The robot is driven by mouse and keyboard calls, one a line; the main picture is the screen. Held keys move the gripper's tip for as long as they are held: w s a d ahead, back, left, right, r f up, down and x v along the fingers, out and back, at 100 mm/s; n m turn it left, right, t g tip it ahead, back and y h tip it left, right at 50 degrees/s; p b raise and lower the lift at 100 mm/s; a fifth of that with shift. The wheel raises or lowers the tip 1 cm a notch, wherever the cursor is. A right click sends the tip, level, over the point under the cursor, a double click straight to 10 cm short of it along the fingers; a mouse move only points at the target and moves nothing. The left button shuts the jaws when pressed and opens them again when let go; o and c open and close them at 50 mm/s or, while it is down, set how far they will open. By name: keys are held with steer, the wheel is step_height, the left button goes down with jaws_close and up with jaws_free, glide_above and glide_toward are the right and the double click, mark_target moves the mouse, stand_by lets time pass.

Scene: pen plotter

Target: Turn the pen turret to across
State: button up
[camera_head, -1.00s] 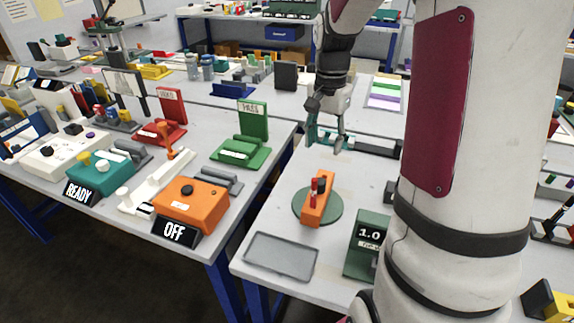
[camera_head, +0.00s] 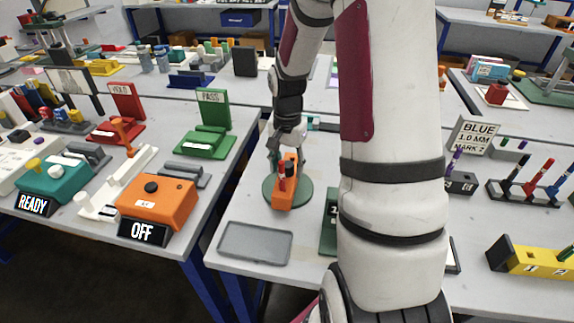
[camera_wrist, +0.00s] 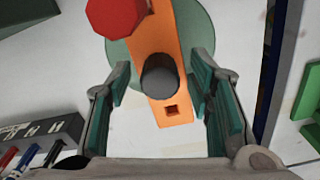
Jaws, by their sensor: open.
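The pen turret is an orange bar (camera_head: 283,198) on a round green base (camera_head: 303,190), with a red part and a dark post on top. In the head view the bar runs roughly front to back. My gripper (camera_head: 287,153) is over its far end. In the wrist view the open fingers of my gripper (camera_wrist: 161,85) stand on either side of the orange bar (camera_wrist: 175,113) and its dark round post (camera_wrist: 159,76), with gaps on both sides. A red octagonal part (camera_wrist: 116,15) sits further along the bar. I cannot tell the finger height exactly.
A grey tray (camera_head: 255,244) lies in front of the turret. A dark green box (camera_head: 328,222) stands right of the turret, partly hidden by my arm.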

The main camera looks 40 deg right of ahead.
steer(key=shift+f, duration=0.1)
jaws_close()
steer(key=shift+m, duration=0.6)
steer(key=shift+m+b, duration=0.5)
steer(key=shift+m, duration=3)
steer(key=shift+w+m+p, duration=0.1)
steer(key=shift+m+p, duration=1.15)
steer(key=shift+m, duration=1.15)
steer(key=shift+d+m+p, duration=0.1)
steer(key=shift+m+p, duration=0.7)
steer(key=shift+m, duration=1.7)
